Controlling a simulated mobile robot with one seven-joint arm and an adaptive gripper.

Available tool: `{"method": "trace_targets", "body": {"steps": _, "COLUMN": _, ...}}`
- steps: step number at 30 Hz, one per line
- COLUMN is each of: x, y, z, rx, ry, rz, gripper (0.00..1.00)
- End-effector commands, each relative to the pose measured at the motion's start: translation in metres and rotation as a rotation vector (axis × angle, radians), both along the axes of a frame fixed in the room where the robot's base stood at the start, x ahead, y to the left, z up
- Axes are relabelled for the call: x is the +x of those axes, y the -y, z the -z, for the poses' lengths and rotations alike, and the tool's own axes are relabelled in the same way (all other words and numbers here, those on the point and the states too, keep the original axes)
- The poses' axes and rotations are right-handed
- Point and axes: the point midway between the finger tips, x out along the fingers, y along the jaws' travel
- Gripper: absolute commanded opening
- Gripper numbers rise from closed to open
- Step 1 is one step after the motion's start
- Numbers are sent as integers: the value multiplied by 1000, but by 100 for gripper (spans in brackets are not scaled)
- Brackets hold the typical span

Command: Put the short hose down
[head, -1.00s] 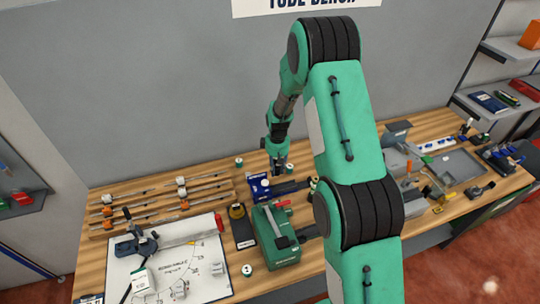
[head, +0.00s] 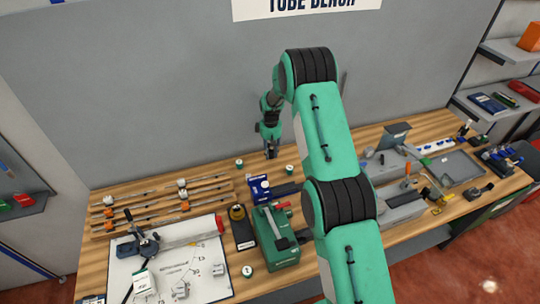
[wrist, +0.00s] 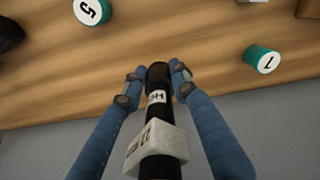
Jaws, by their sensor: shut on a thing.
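In the wrist view my gripper (wrist: 157,82) has its two blue fingers on either side of the short hose (wrist: 158,116). The hose is a black tube with white printed labels, one on a pale block around it. It points away from the camera, above the wooden bench. In the head view my gripper (head: 271,153) is near the back edge of the bench, and the hose is too small to make out there.
Green discs with white numbered tops, one marked 5 (wrist: 90,11) and one marked 1 (wrist: 263,60), stand on the bench. A green machine (head: 276,240) and a blue-and-white box (head: 258,188) stand in front. A rack of rods (head: 160,203) lies left. Grey equipment (head: 385,168) is right.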

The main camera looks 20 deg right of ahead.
Motion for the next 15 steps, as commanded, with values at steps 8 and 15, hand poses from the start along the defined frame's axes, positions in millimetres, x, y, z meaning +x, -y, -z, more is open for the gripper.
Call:
{"method": "trace_targets", "body": {"steps": 8, "x": 16, "y": 2, "z": 1, "rx": 1, "ry": 1, "rz": 0, "gripper": 0}}
{"method": "trace_targets", "body": {"steps": 15, "x": 17, "y": 2, "z": 0, "rx": 0, "ry": 1, "rz": 0, "gripper": 0}}
